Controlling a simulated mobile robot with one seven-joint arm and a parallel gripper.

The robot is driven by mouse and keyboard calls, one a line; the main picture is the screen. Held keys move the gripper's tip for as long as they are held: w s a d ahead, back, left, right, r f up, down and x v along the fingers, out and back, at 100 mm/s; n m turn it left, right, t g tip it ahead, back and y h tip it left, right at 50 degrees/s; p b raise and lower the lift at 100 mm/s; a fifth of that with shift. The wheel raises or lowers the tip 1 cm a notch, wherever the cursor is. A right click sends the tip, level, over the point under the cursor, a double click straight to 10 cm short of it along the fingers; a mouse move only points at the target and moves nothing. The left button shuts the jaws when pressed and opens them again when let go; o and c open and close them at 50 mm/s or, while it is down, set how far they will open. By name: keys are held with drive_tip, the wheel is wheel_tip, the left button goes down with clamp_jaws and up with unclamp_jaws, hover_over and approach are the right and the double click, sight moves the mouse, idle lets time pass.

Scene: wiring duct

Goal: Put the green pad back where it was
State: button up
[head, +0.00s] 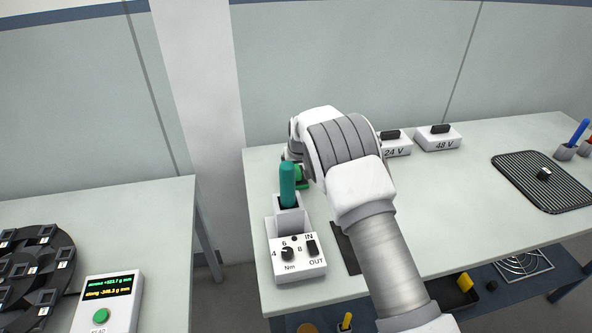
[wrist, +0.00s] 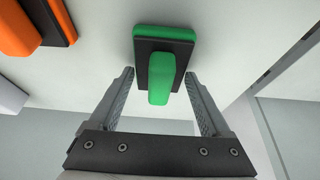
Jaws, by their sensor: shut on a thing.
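The green pad (wrist: 160,85) has a black plate and a green grip, and it lies between my two fingers in the wrist view. My gripper (wrist: 160,78) is shut on it. In the head view a bit of the green pad (head: 302,183) shows below my wrist, near the left side of the right-hand table. My arm hides most of my gripper there. I cannot tell whether the pad touches the table top.
An orange pad (wrist: 40,22) is at the upper left of the wrist view. A teal-handled tool (head: 287,184) stands in a grey holder close to my gripper, behind a white dial box (head: 297,258). White 24 V (head: 397,146) and 48 V (head: 438,139) boxes stand further right.

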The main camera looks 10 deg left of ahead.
drive_tip(key=o, duration=1.2)
drive_tip(key=shift+r, duration=0.1)
drive_tip(key=v, duration=1.2)
drive_tip(key=s+d+r+m, duration=0.1)
drive_tip(key=s+d+r, duration=0.6)
drive_tip(key=d+r, duration=0.2)
drive_tip(key=s+d+r+m, duration=0.2)
drive_tip(key=s+d+r, duration=0.5)
drive_tip(key=d+r, duration=0.25)
drive_tip(key=s+d, duration=0.4)
drive_tip(key=s, duration=0.4)
drive_tip(key=s+d+m+t+h, duration=0.1)
drive_tip(key=s+d, duration=0.2)
drive_tip(key=s, duration=0.4)
drive_tip(key=s+d+f+m+h, duration=0.1)
drive_tip(key=s+d, duration=0.3)
drive_tip(key=s, duration=0.4)
drive_tip(key=shift+s+d, duration=0.3)
drive_tip(key=shift+d, duration=0.05)
